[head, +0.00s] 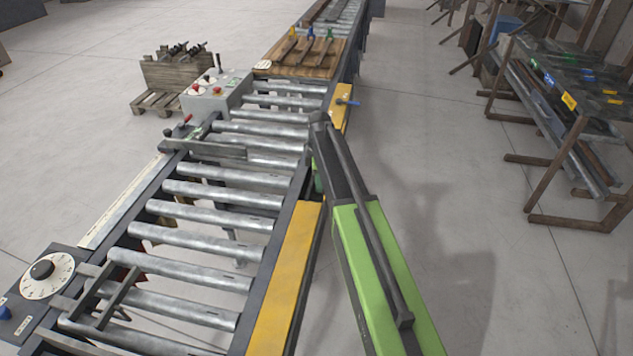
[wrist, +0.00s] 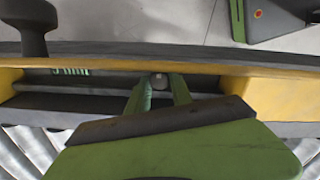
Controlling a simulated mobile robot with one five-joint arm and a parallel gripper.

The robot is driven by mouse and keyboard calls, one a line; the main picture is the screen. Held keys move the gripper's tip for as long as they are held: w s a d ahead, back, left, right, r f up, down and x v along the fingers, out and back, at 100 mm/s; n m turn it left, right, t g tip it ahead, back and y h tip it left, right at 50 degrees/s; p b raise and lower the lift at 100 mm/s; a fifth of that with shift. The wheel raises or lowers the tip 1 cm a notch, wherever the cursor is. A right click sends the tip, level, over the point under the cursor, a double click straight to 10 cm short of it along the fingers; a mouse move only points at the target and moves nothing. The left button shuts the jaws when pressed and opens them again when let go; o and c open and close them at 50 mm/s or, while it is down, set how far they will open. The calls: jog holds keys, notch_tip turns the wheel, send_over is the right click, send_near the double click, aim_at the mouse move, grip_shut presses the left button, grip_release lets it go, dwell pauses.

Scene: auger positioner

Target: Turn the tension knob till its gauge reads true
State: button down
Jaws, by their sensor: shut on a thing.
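In the wrist view, the two green fingers of my gripper (wrist: 160,92) reach into a recess between yellow rail parts. They are shut on a small round grey knob (wrist: 159,81), seen between their tips; I take it for the tension knob. Green marks (wrist: 70,71) show in the same recess to the left; they may belong to the gauge, but I cannot read them and see no needle. In the head view, my arm reaches to the right side of the roller conveyor. It hides the knob, and only a bit of green shows at my gripper (head: 318,182).
A dark handle (wrist: 32,25) stands left of my gripper. A white dial (head: 47,275) with a black knob is at the conveyor's lower left. A grey control box (head: 216,97) and a wooden tool board (head: 300,58) lie farther back. The floor right of the conveyor is clear up to a rack (head: 560,110).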

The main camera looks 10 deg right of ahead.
jog(key=shift+w+d, duration=0.2)
dwell(0.3)
jog(key=c, duration=1.2)
grip_release()
jog(key=shift+o, duration=0.3)
jog(key=shift+s+a, duration=0.1)
notch_tip(320, 180, up, 18)
jog(key=p, duration=1.7)
jog(key=shift+s+f, duration=0.25)
